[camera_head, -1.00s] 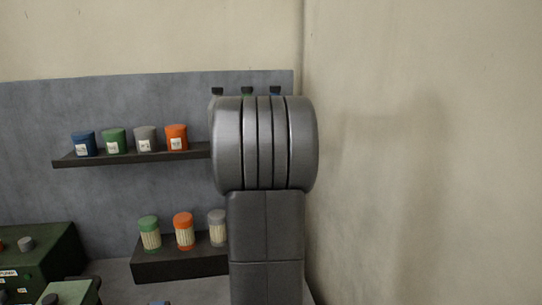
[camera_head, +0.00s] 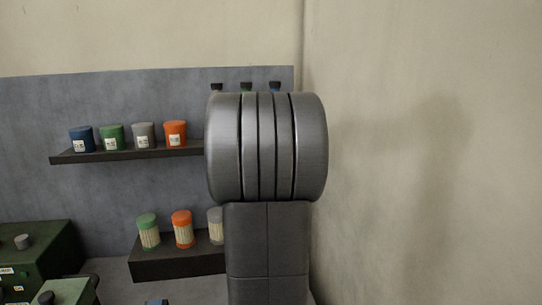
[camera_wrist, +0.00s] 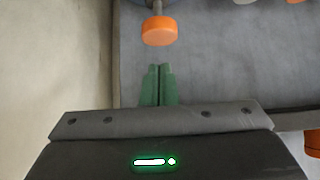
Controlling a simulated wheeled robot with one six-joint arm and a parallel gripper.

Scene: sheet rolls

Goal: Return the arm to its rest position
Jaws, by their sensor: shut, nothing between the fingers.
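My gripper (camera_wrist: 158,68) shows in the wrist view. Its two green fingers are together with nothing between them. In the head view a large grey joint of my arm (camera_head: 267,147) and the dark link below it (camera_head: 268,250) fill the middle and hide my gripper. In the wrist view an orange knob-like end on a grey stem (camera_wrist: 159,31) lies just beyond the fingertips, apart from them in the picture.
A wall shelf (camera_head: 130,154) holds blue, green, grey and orange pots. A lower dark block (camera_head: 175,265) carries several capped jars. Dark green boxes (camera_head: 35,262) stand at lower left. A bare beige wall (camera_head: 440,120) is on the right.

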